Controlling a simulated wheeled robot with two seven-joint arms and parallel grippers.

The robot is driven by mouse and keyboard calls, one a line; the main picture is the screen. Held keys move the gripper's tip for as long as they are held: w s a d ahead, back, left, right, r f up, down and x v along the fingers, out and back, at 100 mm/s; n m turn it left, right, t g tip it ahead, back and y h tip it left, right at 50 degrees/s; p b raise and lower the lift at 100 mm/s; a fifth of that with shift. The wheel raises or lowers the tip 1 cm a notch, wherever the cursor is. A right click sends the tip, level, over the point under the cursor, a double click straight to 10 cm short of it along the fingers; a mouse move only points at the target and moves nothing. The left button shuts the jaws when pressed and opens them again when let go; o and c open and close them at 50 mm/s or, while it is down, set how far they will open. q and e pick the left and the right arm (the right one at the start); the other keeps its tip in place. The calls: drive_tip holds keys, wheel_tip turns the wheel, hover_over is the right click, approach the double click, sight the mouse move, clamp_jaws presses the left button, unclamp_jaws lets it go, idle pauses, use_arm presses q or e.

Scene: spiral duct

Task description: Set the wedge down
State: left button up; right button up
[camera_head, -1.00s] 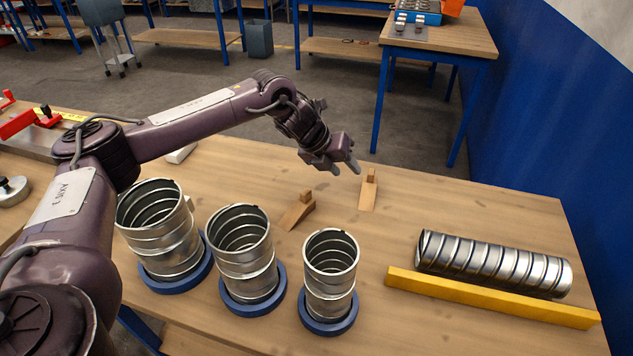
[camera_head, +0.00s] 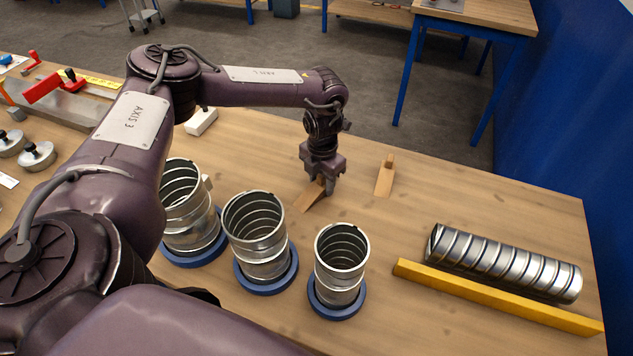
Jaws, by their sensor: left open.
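Two wooden wedges stand on the table behind the duct pieces. The nearer wedge (camera_head: 307,198) is partly hidden by my left gripper (camera_head: 328,190), which points down right at it with its fingers around or beside its raised end; I cannot tell which. The left gripper is open. The other wedge (camera_head: 385,176) stands apart to the right, with nothing touching it. My right gripper does not show.
Upright spiral ducts (camera_head: 259,228) stand in blue rings in front of the wedges. A long duct (camera_head: 507,264) lies behind a yellow bar (camera_head: 495,297) at the right. The wooden tabletop (camera_head: 440,205) is clear between the right wedge and the long duct.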

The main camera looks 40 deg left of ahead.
use_arm(q)
drive_tip(key=shift+f, duration=0.3)
clamp_jaws()
drive_tip(key=shift+r, duration=0.1)
